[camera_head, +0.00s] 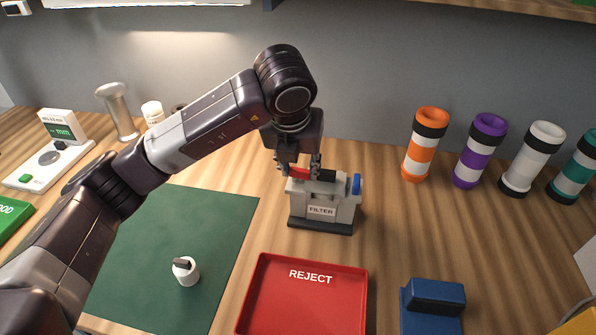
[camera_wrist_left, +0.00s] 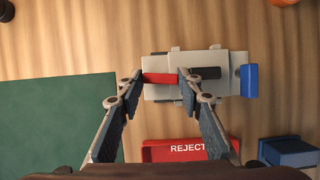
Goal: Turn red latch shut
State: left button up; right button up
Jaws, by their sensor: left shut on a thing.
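The red latch (camera_head: 299,173) is on the top left of the grey filter box (camera_head: 322,211), which stands upright on the wooden table. In the left wrist view the red latch (camera_wrist_left: 160,78) lies crosswise on the box top (camera_wrist_left: 212,90), pointing toward a black part. My left gripper (camera_head: 299,168) reaches down from above onto the latch. In the left wrist view its fingers (camera_wrist_left: 160,82) stand at the two ends of the latch, shut on it. A blue part (camera_head: 356,184) sits on the box's right side. My right gripper is not in view.
A red REJECT tray (camera_head: 305,262) lies in front of the box. A green mat (camera_head: 140,270) with a small white cylinder (camera_head: 186,271) is at left, a blue block (camera_head: 432,300) at front right. Several coloured tubes (camera_head: 425,145) stand at back right.

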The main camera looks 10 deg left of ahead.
pick_arm(q)
jog(key=shift+w+r, duration=0.25)
dwell(0.3)
jog(key=o, duration=1.1)
jog(key=shift+o, duration=0.3)
jog(key=shift+a, duration=0.15)
jog(key=shift+d+r, duration=0.2)
jog(key=shift+r, duration=0.35)
jog(key=v, duration=0.6)
jog(key=shift+s+a, duration=0.3)
jog(key=shift+s, duration=0.1)
